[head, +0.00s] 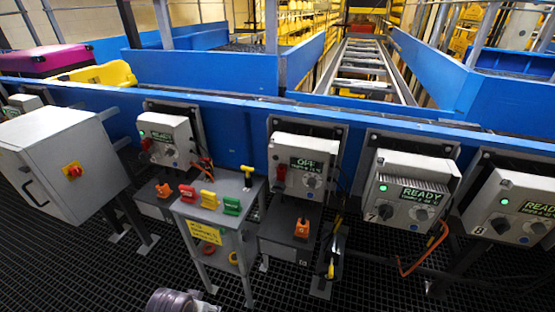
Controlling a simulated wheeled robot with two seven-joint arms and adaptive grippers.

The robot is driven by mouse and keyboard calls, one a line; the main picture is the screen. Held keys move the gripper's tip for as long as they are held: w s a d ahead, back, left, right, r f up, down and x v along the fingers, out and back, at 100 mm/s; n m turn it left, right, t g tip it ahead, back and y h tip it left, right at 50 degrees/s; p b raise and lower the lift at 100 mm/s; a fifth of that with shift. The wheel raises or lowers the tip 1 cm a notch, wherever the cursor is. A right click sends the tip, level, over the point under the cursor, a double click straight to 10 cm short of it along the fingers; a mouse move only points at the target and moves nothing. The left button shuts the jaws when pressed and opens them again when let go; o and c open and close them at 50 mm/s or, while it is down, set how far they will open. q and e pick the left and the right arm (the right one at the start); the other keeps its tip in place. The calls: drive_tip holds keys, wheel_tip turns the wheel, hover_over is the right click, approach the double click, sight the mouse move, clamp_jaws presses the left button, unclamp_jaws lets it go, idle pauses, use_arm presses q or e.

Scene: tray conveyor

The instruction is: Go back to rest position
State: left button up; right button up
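Neither of my grippers shows in the head view. Only a rounded grey and purplish part, likely one of my arm links, enters at the bottom edge left of centre. What my grippers hold, if anything, cannot be seen.
Control boxes hang along the blue conveyor wall (240,108); one reads OFF (305,167), another READY (412,190). A small grey table (212,208) holds coloured clips. A grey cabinet (60,165) stands left. Dark grating floor (60,270) is open at lower left.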

use_arm(q)
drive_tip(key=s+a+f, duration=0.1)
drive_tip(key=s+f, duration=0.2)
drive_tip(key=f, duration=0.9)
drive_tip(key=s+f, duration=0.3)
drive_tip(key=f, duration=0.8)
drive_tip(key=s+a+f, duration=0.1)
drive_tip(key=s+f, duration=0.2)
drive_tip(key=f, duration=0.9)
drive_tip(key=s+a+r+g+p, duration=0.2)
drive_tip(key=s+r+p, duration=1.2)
drive_tip(key=p, duration=1.1)
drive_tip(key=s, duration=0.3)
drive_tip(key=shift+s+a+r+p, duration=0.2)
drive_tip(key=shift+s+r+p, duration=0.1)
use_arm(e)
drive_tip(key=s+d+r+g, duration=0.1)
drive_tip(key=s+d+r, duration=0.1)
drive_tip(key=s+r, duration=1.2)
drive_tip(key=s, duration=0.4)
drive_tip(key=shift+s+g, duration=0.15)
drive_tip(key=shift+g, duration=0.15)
